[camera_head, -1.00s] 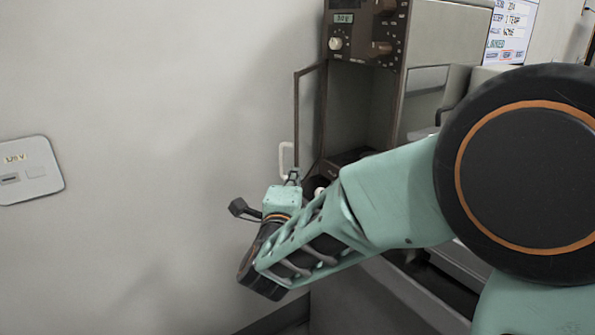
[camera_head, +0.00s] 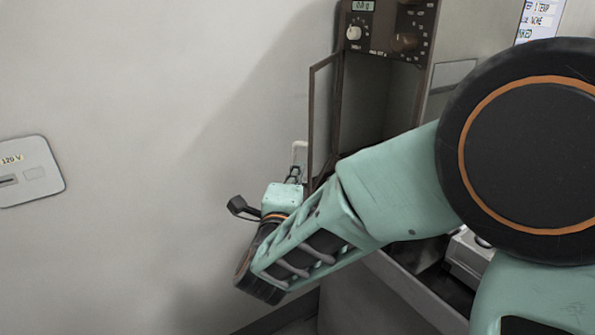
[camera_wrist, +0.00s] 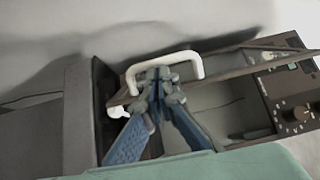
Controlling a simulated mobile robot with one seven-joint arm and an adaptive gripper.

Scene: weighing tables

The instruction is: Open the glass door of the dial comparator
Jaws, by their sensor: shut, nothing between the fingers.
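The dial comparator (camera_head: 388,28) has a brown front with a small display and knobs, and its dials also show in the wrist view (camera_wrist: 294,114). Its brown-framed glass door (camera_head: 312,120) stands swung out to the left, leaving the chamber (camera_head: 372,105) visibly open. A white loop handle (camera_head: 299,147) is on the door and crosses the upper middle of the wrist view (camera_wrist: 190,54). My gripper (camera_head: 293,174) is shut and empty, its fingertips (camera_wrist: 160,76) at the handle loop. Whether they touch it I cannot tell. My arm hides the door's lower part.
A pale wall (camera_head: 180,120) runs along the left, close to the door and gripper. A wall plate (camera_head: 32,170) is at the far left. A screen (camera_head: 540,20) stands at the upper right. A light-coloured device (camera_head: 466,258) sits behind my arm.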

